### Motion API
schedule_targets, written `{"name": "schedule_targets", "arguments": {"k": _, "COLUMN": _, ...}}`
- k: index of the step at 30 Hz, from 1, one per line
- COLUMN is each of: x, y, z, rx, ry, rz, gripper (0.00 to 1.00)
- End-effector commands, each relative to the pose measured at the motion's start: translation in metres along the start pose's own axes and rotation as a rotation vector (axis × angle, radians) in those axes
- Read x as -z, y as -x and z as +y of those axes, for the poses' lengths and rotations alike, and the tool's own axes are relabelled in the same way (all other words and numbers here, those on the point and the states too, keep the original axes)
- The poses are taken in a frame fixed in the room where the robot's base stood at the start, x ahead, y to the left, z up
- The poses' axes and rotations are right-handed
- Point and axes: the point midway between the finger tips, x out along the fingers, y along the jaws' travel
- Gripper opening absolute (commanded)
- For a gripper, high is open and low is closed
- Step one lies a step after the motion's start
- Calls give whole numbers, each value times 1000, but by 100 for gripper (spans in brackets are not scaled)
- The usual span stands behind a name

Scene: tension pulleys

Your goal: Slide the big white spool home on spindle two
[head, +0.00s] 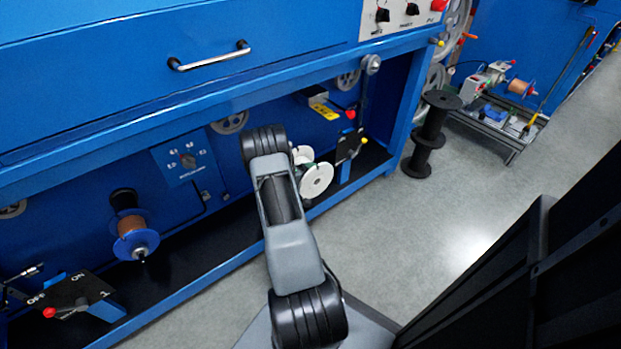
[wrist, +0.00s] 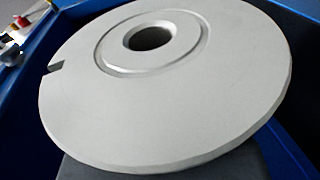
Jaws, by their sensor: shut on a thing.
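The big white spool (head: 317,181) is partly hidden behind my arm in the head view, inside the low bay of the blue machine. Its near flange (wrist: 110,105) fills most of the wrist view, tilted, with a round centre hole and a small notch at the left rim. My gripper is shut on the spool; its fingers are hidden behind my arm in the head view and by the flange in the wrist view. Spindle two cannot be made out, and I cannot tell whether the spool is on it.
A spindle with a copper-coloured spool (head: 132,226) is at the left of the bay. A black spool stand (head: 432,132) is on the floor at right. Grey floor (head: 400,235) is open in front.

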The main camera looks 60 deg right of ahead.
Motion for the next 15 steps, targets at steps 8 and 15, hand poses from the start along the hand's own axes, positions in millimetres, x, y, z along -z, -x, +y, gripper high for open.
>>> {"name": "schedule_targets", "arguments": {"k": 8, "x": 10, "y": 0, "z": 0, "rx": -1, "ry": -2, "rz": 0, "gripper": 47}}
{"name": "schedule_targets", "arguments": {"k": 15, "x": 14, "y": 0, "z": 0, "rx": -1, "ry": -2, "rz": 0, "gripper": 47}}
